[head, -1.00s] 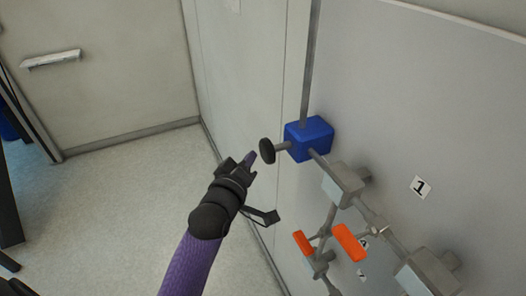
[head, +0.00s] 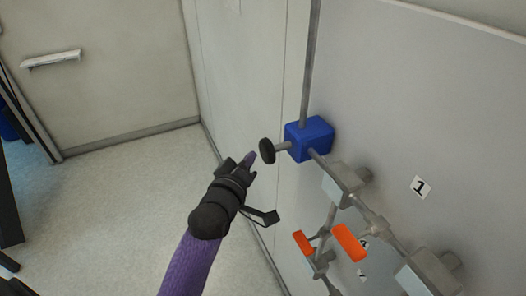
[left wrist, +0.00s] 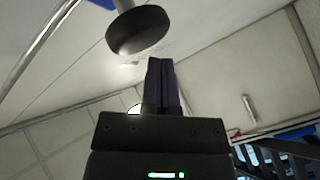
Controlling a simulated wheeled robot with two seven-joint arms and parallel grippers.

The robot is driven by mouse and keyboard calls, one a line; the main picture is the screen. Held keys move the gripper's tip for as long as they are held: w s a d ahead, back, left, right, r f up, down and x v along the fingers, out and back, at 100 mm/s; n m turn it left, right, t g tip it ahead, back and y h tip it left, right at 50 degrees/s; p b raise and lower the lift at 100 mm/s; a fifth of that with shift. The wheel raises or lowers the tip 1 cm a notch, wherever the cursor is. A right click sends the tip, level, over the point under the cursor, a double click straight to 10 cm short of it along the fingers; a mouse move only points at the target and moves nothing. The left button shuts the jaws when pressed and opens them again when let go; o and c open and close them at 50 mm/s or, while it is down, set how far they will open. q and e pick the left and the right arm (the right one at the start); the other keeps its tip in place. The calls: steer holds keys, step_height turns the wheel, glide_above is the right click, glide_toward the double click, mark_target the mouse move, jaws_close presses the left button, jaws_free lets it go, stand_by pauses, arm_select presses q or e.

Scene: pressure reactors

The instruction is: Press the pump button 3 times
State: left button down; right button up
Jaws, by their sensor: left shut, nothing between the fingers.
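The pump is a blue box (head: 309,138) on the wall panel, with a round black button (head: 267,151) on a short grey stem at its left side. In the left wrist view the button (left wrist: 138,31) shows large, ahead of and slightly left of the fingertips. My left gripper (head: 251,157) is shut and empty. Its purple fingers point at the button, with a small gap between them in the head view. The shut fingers also show in the left wrist view (left wrist: 161,68). My right gripper is in neither view.
Grey pipes with metal blocks (head: 345,182) and orange valve handles (head: 349,242) run down the panel below the pump. A label "1" (head: 421,187) is on the panel. The floor (head: 120,200) at the left is clear.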

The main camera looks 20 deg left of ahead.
mark_target(265, 156)
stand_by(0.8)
arm_select(q)
steer(key=shift+w+d, duration=0.25)
steer(key=shift+w, duration=0.05)
steer(key=shift+w+d, duration=1.1)
steer(key=shift+w, duration=0.15)
stand_by(2.0)
steer(key=shift+s+a+p, duration=1.1)
steer(key=shift+s+p, duration=0.05)
steer(key=shift+s, duration=0.15)
steer(key=shift+s+a, duration=0.15)
steer(key=shift+s, duration=0.05)
